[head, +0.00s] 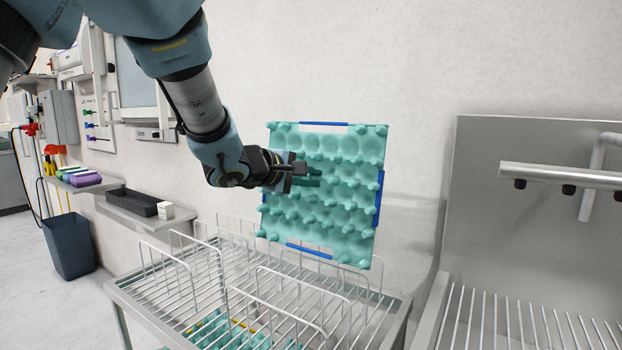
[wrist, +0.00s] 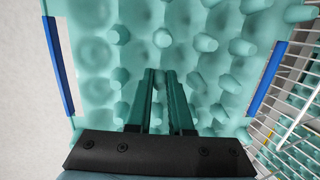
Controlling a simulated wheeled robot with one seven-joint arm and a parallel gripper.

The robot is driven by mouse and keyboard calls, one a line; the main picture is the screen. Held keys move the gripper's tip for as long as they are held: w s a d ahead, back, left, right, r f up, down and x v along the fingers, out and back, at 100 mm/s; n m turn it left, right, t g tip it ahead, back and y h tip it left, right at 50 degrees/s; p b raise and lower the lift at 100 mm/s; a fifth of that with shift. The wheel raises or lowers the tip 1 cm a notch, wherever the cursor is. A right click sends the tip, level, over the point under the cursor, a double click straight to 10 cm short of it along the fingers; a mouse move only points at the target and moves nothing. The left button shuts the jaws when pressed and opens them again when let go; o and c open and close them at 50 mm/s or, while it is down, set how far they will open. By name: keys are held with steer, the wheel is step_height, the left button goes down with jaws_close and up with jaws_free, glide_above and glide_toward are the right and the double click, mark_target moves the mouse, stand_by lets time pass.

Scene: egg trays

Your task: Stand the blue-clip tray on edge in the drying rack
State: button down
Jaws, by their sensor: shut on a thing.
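The blue-clip tray (head: 335,215) is a teal egg tray with blue clips on its edges. In the head view it is upright, with its broad face toward me, at the back of the drying rack (head: 228,296). In the wrist view the fingers (wrist: 160,80) are close together among the tray's bumps. The tray (wrist: 92,55) fills most of that view, with a blue clip on each side.
Another teal tray (head: 212,328) lies low under the rack's wires. A steel sink unit with a pipe (head: 560,178) stands at the right. A wall shelf (head: 130,212) with a black tray and a blue bin (head: 68,247) are at the left. A wall is close behind.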

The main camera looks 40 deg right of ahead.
steer(key=shift+r, duration=0.15)
steer(key=shift+s+d+r+p, duration=0.1)
steer(key=shift+s+r+p, duration=0.15)
steer(key=shift+r+p, duration=0.5)
steer(key=s+r+p, duration=0.1)
steer(key=b, duration=0.7)
glide_above(319, 242)
step_height(319, 242, down, 6)
steer(key=shift+f, duration=0.1)
steer(key=shift+f+b, duration=3.05)
steer(key=shift+f, duration=2.95)
steer(key=c, duration=0.7)
jaws_free()
steer(key=shift+c, duration=0.2)
